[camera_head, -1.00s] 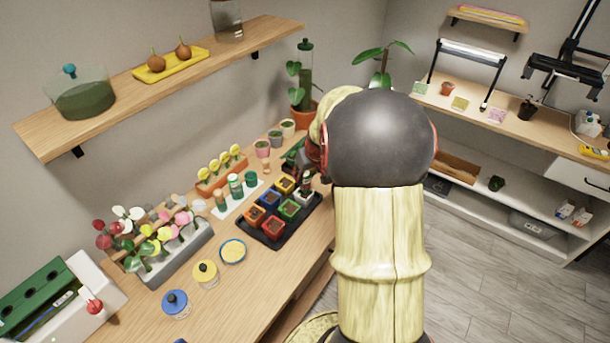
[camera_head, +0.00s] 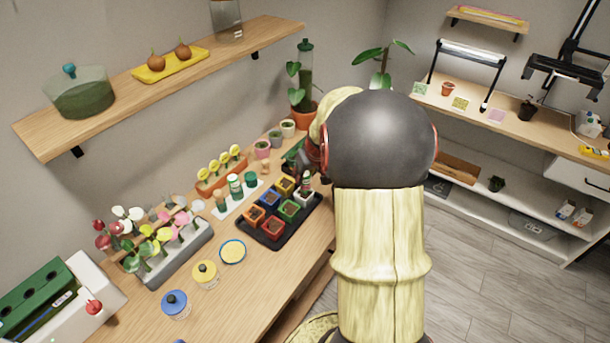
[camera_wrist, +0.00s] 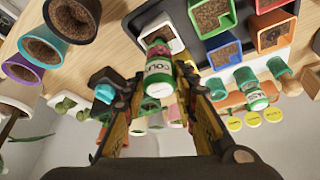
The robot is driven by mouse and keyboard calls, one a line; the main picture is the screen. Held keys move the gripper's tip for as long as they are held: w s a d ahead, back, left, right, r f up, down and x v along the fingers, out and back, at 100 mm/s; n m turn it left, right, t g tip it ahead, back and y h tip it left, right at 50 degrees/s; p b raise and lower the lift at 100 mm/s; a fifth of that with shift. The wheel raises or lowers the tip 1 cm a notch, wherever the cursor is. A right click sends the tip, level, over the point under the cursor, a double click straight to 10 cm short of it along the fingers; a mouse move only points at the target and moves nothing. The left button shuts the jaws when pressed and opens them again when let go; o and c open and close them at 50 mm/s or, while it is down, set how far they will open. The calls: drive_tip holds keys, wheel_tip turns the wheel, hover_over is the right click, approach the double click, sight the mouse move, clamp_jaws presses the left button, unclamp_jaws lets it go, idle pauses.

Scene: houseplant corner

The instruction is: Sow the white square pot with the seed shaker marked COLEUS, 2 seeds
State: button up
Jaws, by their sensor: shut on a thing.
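My gripper (camera_wrist: 160,78) is shut on a green and white seed shaker (camera_wrist: 159,68). Its label is partly visible and seems to read COL; the rest is hidden. The white square pot (camera_wrist: 151,28) is just beyond the shaker in the wrist view, and the shaker's far end overlaps it. In the head view the white pot (camera_head: 304,198) stands at the right side of the black tray, with the held shaker (camera_head: 306,182) above it. My arm hides part of the gripper there. Seeds cannot be made out.
The black tray (camera_head: 262,239) holds several coloured square pots close beside the white one. More shakers stand on a white holder (camera_head: 222,212) to the left. Round pots (camera_head: 262,149) stand behind.

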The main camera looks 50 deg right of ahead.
drive_tip(key=shift+r+p, duration=1.95)
drive_tip(key=shift+r, duration=1.5)
